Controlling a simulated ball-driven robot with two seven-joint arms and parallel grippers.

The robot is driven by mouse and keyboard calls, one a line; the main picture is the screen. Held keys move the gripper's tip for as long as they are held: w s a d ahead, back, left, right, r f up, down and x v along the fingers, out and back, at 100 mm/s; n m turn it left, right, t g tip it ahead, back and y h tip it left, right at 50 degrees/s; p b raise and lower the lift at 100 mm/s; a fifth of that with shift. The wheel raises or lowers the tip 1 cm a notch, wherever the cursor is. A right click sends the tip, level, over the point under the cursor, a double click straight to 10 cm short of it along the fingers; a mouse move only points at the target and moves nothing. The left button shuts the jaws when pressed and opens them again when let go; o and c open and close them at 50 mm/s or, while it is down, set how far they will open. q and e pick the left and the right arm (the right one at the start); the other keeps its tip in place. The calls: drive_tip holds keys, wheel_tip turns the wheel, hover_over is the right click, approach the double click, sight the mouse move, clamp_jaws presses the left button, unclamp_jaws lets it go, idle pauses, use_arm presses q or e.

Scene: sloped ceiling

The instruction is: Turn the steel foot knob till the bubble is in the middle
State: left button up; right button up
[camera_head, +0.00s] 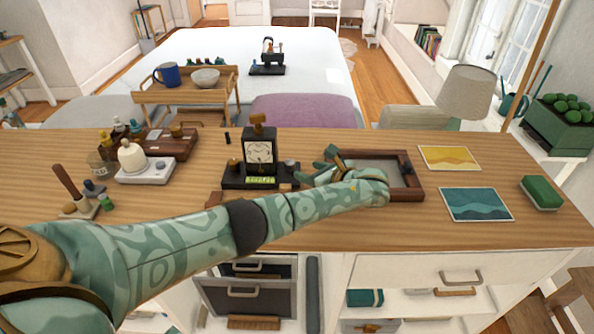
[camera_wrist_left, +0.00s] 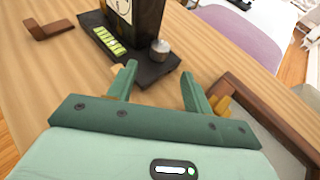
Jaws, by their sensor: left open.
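A black clock-like instrument (camera_head: 260,152) with a pale dial stands on a dark base (camera_head: 232,181) in the middle of the desk. A yellow-green bubble vial (camera_head: 260,180) lies along the base's front and also shows in the left wrist view (camera_wrist_left: 107,40); I cannot make out the bubble's place. The steel foot knob (camera_wrist_left: 160,48) is a short grey cylinder at the base's corner. My left gripper (camera_wrist_left: 158,82) is open and empty, its fingers pointing toward the knob, apart from it. In the head view the gripper (camera_head: 315,166) is right of the base.
A dark-framed tray (camera_head: 408,167) lies close beside my left gripper on the right. A wooden bracket (camera_wrist_left: 47,28) lies left of the base. Farther left are a white scale-like device (camera_head: 145,171) and small tools. Two cards (camera_head: 476,204) and a green sponge (camera_head: 541,192) lie right.

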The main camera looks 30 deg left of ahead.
sight(293, 166)
use_arm(q)
drive_tip(key=b+x, duration=0.2)
drive_tip(key=x, duration=0.5)
drive_tip(key=c, duration=1)
drive_tip(key=shift+o, duration=0.2)
